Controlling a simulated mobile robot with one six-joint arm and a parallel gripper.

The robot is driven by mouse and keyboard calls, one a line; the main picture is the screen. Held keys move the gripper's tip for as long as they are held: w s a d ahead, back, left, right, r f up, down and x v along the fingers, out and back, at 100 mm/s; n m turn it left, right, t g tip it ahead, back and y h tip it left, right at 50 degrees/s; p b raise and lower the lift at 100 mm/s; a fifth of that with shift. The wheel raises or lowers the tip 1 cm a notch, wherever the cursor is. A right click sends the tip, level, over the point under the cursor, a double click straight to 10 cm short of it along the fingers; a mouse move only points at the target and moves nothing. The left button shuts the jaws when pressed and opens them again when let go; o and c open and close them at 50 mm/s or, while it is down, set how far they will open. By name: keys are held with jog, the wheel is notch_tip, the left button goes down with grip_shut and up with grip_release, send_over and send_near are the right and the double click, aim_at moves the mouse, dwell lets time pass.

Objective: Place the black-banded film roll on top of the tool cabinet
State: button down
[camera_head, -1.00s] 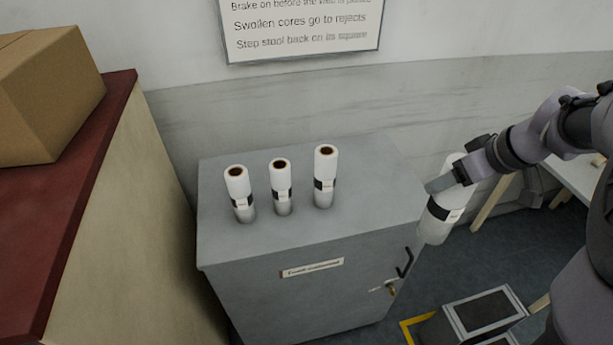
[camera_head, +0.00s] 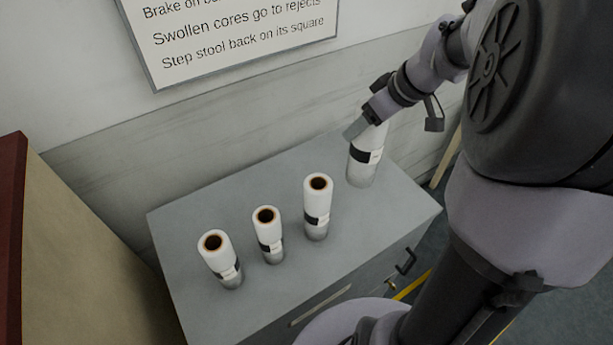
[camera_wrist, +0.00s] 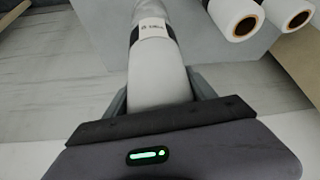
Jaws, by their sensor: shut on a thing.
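The white film roll with a black band (camera_head: 363,165) is at the far right part of the tool cabinet's top in the head view. My gripper (camera_head: 366,124) is shut on its upper part. The roll is about upright, and its lower end is over the grey cabinet top (camera_head: 290,178); I cannot tell whether it touches. In the wrist view the held roll (camera_wrist: 157,62) runs up from between the fingers, with its black band and white label showing. Part of its upper end is hidden by my gripper.
Several banded rolls stand on the cabinet: a left one (camera_head: 217,256), a middle one (camera_head: 268,233) and a taller right one (camera_head: 317,205), nearest the held roll. A wall with a sign (camera_head: 240,35) rises behind. A red-topped cabinet (camera_head: 12,200) is at left.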

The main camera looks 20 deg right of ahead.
aim_at(359, 157)
notch_tip(359, 157, down, 10)
jog(key=shift+s+r+b, duration=0.1)
jog(key=shift+b, duration=1.05)
jog(key=shift+f, duration=0.2)
jog(key=shift+c, duration=1.4)
grip_release()
